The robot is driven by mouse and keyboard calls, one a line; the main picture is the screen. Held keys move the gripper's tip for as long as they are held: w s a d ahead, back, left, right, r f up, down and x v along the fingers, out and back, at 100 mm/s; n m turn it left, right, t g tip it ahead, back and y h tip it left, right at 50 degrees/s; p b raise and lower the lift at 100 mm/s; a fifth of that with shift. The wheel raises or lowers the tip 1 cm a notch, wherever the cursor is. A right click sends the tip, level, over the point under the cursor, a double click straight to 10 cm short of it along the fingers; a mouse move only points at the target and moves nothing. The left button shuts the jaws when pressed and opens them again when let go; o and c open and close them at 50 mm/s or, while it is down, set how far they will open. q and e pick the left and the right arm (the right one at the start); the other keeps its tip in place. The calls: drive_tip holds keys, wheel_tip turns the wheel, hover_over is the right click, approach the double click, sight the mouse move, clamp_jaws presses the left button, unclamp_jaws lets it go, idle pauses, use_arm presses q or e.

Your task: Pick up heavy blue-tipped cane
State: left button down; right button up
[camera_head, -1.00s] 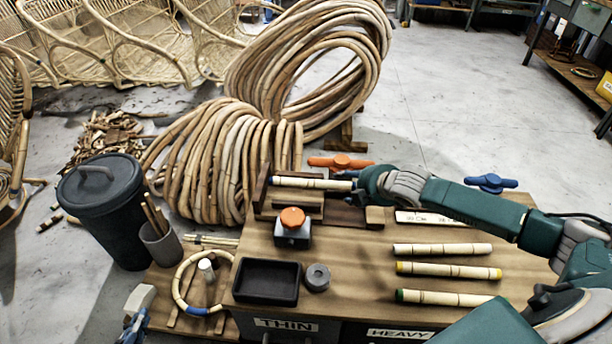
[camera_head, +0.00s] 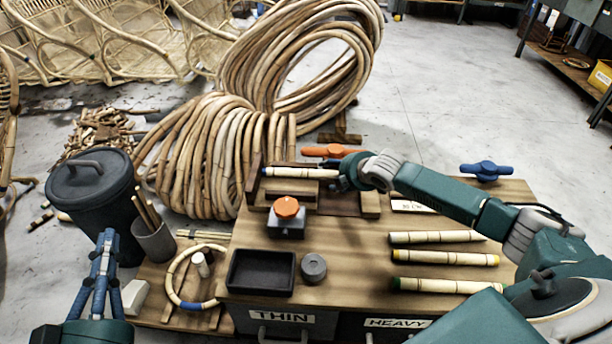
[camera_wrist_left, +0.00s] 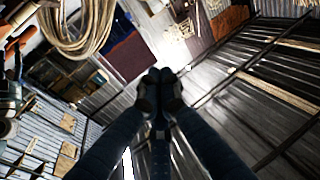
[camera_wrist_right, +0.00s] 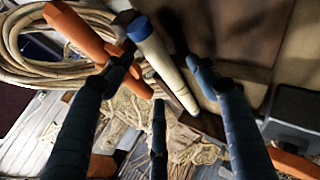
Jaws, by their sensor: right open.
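The blue-tipped cane (camera_head: 300,173) lies in a wooden holder at the back of the workbench, its blue tip at the left end. It also shows in the right wrist view (camera_wrist_right: 165,65), blue tip uppermost. My right gripper (camera_head: 340,174) is at the cane's right end. In the right wrist view its fingers (camera_wrist_right: 160,75) are spread, with the cane between them in the picture; contact cannot be told. My left gripper (camera_head: 105,240) is raised beside the bench, left of the cane and well apart from it. Its fingers (camera_wrist_left: 160,88) meet with nothing visible between them.
Several other canes, including a yellow-tipped one (camera_head: 445,257) and a green-tipped one (camera_head: 445,285), lie on the bench. An orange-topped block (camera_head: 287,212), black tray (camera_head: 262,290) and grey cylinder (camera_head: 314,268) stand nearer. A dark bin (camera_head: 92,190) stands left.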

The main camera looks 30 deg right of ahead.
sight(329, 172)
drive_tip(key=b+x, duration=0.1)
drive_tip(key=x, duration=0.2)
drive_tip(key=shift+w+f+b, duration=0.15)
drive_tip(key=shift+w+b, duration=0.1)
drive_tip(key=shift+b, duration=0.1)
drive_tip(key=shift+w, duration=0.15)
drive_tip(key=c, duration=1.3)
use_arm(q)
drive_tip(key=s+r+t+h, duration=0.1)
drive_tip(key=s+r+t, duration=0.3)
drive_tip(key=r, duration=0.6)
drive_tip(key=shift+d+t+h, duration=0.15)
drive_tip(key=shift+t+h, duration=0.25)
drive_tip(key=shift+t, duration=0.3)
drive_tip(key=shift+w, duration=0.15)
